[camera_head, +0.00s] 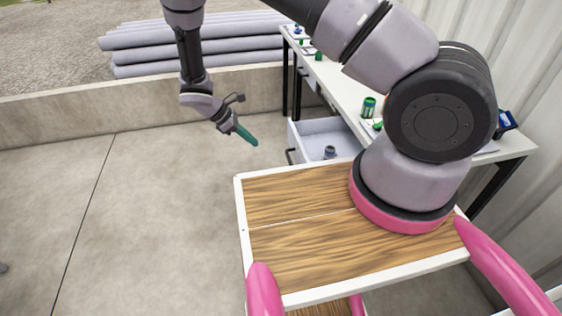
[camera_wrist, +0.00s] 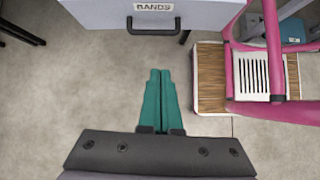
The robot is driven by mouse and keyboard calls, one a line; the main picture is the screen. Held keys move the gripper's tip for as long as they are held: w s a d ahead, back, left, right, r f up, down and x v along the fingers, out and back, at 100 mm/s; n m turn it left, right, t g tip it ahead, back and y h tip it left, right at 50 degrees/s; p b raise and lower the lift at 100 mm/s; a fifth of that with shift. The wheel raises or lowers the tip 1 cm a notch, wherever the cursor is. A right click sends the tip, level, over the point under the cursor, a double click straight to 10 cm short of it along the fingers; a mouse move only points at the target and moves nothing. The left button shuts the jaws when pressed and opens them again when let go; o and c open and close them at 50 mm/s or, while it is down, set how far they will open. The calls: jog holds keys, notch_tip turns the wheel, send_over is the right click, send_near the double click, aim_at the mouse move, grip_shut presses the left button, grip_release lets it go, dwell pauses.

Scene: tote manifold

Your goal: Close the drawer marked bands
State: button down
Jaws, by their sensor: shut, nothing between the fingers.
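The drawer marked bands (camera_wrist: 100,16) shows at the top of the wrist view, with its BANDS label and a dark handle (camera_wrist: 153,29) on its front. In the head view an open white drawer (camera_head: 300,148) sticks out under the white table, with a small dark object inside; its label is not readable there. My gripper (camera_wrist: 161,73) has green fingers, shut together and empty, pointing toward the handle with a gap between. In the head view my gripper (camera_head: 252,143) hangs over open floor, left of the open drawer.
The white table (camera_head: 335,75) carries green-and-white containers (camera_head: 369,107) and stands along the corrugated wall. A low concrete wall (camera_head: 60,112) runs at the back with grey pipes (camera_head: 190,42) behind it.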

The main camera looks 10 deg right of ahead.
jog(key=d+r+x, duration=0.1)
jog(key=x, duration=1.3)
jog(key=shift+s+d+f+n, duration=0.15)
jog(key=shift+s+d+n, duration=0.1)
jog(key=shift+d+n, duration=0.15)
